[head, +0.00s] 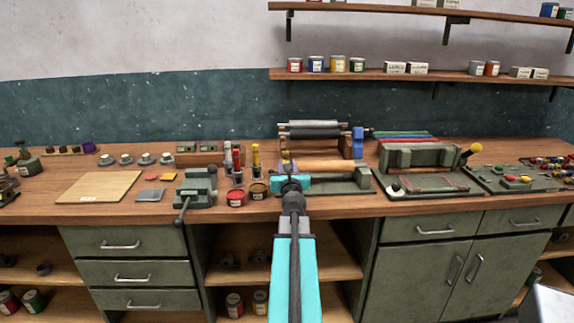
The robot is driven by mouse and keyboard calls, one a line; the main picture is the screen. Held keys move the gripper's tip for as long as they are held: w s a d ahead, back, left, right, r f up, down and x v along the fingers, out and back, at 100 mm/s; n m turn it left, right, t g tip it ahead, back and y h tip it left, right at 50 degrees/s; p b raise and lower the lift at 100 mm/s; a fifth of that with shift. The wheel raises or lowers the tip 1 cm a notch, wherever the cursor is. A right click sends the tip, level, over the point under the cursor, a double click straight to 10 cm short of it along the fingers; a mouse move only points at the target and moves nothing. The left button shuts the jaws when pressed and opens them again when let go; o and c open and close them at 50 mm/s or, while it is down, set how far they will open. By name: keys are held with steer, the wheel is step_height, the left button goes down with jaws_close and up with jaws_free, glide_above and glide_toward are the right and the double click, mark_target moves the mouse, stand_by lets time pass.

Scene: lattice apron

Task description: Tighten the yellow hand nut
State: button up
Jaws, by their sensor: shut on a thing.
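My gripper (289,170) reaches forward over the bench to the left end of the green device with a wooden roller (333,165). It is shut at a small yellow piece, which I take for the yellow hand nut (286,154). Only a little yellow shows just beyond my gripper. The rest of the nut and the contact with the jaws are hidden by my wrist. How far the nut is turned cannot be seen.
Ink tins (236,197) and upright tubes stand close on the left, beside a green vise (197,187). Behind is a roller rack with a blue block (358,142). A press with a yellow-knobbed lever (475,147) stands right. Shelves hang above.

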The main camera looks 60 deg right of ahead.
steer(key=shift+w+a+r+m+g+h+p, duration=0.1)
steer(key=shift+w+m+g+h+p, duration=0.05)
steer(key=shift+m+g+h+p, duration=0.65)
steer(key=shift+w+m+g+h+p, duration=0.1)
steer(key=shift+m+g+h+p, duration=0.2)
steer(key=shift+m+g+p, duration=0.5)
stand_by(0.3)
steer(key=shift+w+m+g+h+p, duration=0.1)
steer(key=shift+m+g+h+p, duration=0.2)
steer(key=shift+g+p, duration=0.5)
steer(key=g, duration=0.1)
steer(key=m+g, duration=0.1)
steer(key=shift+w+g, duration=0.2)
steer(key=shift+g, duration=0.1)
steer(key=shift+w+m+g+p, duration=0.2)
steer(key=shift+m+g, duration=0.75)
steer(key=shift+g, duration=0.45)
steer(key=shift+w+m+g+p, duration=0.2)
steer(key=shift+m+g, duration=0.8)
steer(key=shift+g, duration=0.4)
steer(key=shift+w+m+g+p, duration=0.1)
steer(key=shift+m+g+p, duration=0.1)
steer(key=shift+m+g, duration=1)
steer(key=shift+m+g+y, duration=0.4)
steer(key=shift+m+g, duration=0.35)
steer(key=shift+g, duration=0.75)
steer(key=shift+g+y, duration=0.3)
steer(key=shift+g, duration=0.1)
steer(key=o, duration=1.1)
steer(key=shift+c, duration=0.2)
